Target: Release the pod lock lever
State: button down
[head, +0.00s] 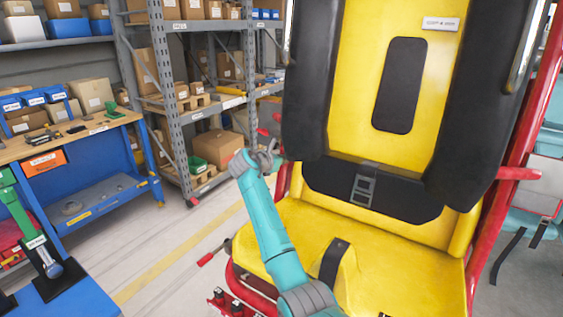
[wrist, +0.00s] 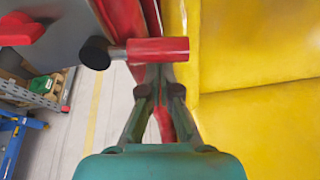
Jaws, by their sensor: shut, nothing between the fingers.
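A yellow pod seat (head: 360,250) with black padding fills the right of the head view. A lever with a red grip (head: 207,258) sticks out low at the seat's left side; I cannot tell for sure that it is the pod lock lever. My gripper (head: 265,155) is raised beside the seat's left edge, above that grip and apart from it. In the wrist view my gripper (wrist: 160,78) is shut and empty. Its fingertips are close to a red cylinder with a black end (wrist: 158,50); whether they touch is unclear.
The seat's red frame (head: 515,150) rises at right. At left stand a blue workbench (head: 100,195), a green clamp-like lever on a blue stand (head: 75,290) and grey shelving (head: 180,100) with boxes. The floor between seat and bench is clear.

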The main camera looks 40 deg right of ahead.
jog(key=shift+d+r+n, duration=0.1)
jog(key=shift+r+n, duration=0.1)
jog(key=shift+n, duration=0.1)
dwell(0.4)
notch_tip(320, 180, down, 4)
jog(key=v, duration=1)
jog(key=shift+w, duration=0.3)
jog(key=shift+a, duration=0.3)
